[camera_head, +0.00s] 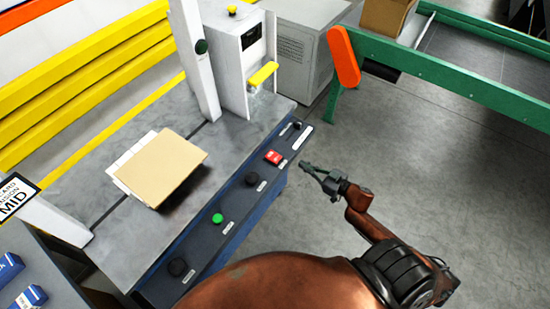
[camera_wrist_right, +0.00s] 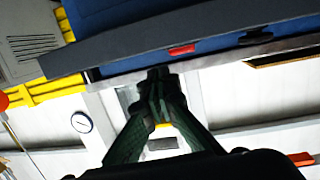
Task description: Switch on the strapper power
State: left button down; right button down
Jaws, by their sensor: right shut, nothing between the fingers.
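The strapper is a grey-topped table machine (camera_head: 235,130) with a white arch and a dark sloping control panel along its front. A red switch (camera_head: 273,157) sits on that panel; it also shows in the right wrist view (camera_wrist_right: 181,49). I cannot tell its on or off position. My right gripper (camera_head: 304,164) is shut and empty. Its tips point at the panel, just right of the red switch and apart from it. In the right wrist view the closed fingertips (camera_wrist_right: 158,75) lie just below the red switch. My left gripper is not in view.
The panel also bears a green button (camera_head: 217,218) and several black knobs, one (camera_head: 252,179) beside the red switch. A tan cardboard stack (camera_head: 160,168) lies on the tabletop. A green conveyor frame (camera_head: 470,85) with an orange paddle (camera_head: 343,56) stands behind right. The floor at right is clear.

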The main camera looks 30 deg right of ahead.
jog(key=a+r+n+y, duration=0.1)
jog(key=a+r+y, duration=0.1)
jog(key=r, duration=0.3)
jog(key=shift+w+a+r, duration=0.2)
jog(key=shift+w+a, duration=0.05)
jog(key=shift+a, duration=0.35)
jog(key=b, duration=0.1)
send_over(276, 158)
jog(key=shift+s+f, duration=0.1)
jog(key=shift+f, duration=0.3)
notch_tip(276, 158, down, 3)
jog(key=shift+r+b, duration=0.1)
jog(key=shift+b, duration=0.5)
jog(key=shift+f, duration=0.6)
